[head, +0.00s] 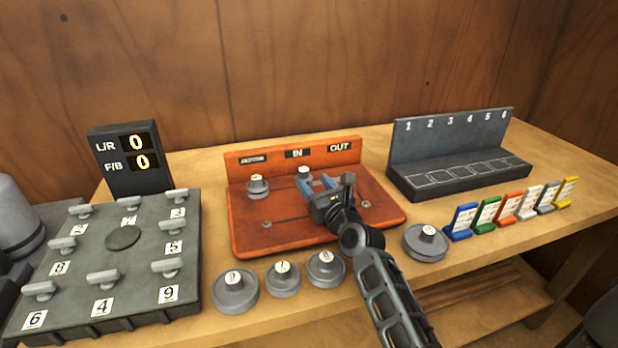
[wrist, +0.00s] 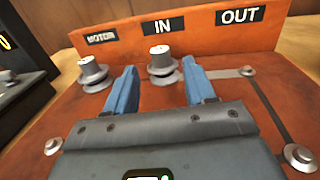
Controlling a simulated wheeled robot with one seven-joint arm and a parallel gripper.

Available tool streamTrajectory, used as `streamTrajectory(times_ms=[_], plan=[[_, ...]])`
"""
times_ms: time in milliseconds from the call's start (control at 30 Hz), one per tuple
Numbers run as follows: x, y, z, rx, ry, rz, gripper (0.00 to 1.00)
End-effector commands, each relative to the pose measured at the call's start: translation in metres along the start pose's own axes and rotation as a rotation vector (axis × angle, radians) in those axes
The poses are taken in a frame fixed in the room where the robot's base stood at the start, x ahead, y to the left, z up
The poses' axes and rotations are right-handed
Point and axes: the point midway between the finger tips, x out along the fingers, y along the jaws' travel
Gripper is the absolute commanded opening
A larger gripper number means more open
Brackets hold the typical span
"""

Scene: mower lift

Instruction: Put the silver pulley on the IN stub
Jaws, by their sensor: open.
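A silver-grey pulley (head: 304,174) with a light cap sits at the IN position of the orange-red board (head: 275,236), upright beneath the IN label. It also shows in the wrist view (wrist: 163,68). My gripper (head: 315,181) is open, its two blue fingers reaching toward this pulley. In the wrist view the pulley appears between the fingertips (wrist: 159,68), with gaps on both sides; I cannot tell whether it is fully between them in depth. The IN stub itself is hidden by the pulley. A similar pulley (head: 258,187) sits at MOTOR.
Several grey pulleys (head: 283,279) stand along the front table edge, another (head: 425,243) right of my arm. A dark pad with numbered levers (head: 122,238) and a display (head: 130,158) are left. A slotted rack (head: 460,165) and coloured cards (head: 487,215) are right.

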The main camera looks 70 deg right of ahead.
Motion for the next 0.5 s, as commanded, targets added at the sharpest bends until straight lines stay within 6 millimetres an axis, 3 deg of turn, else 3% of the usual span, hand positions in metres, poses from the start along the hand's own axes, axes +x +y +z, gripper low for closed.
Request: streamTrajectory(times_ms=[200, 500], plan=[[-0.043, 0.001, -0.004, 0.0, 0.006, 0.001, 0.54], [-0.068, 0.0, 0.0, 0.0, 0.0, 0.0, 0.54]])
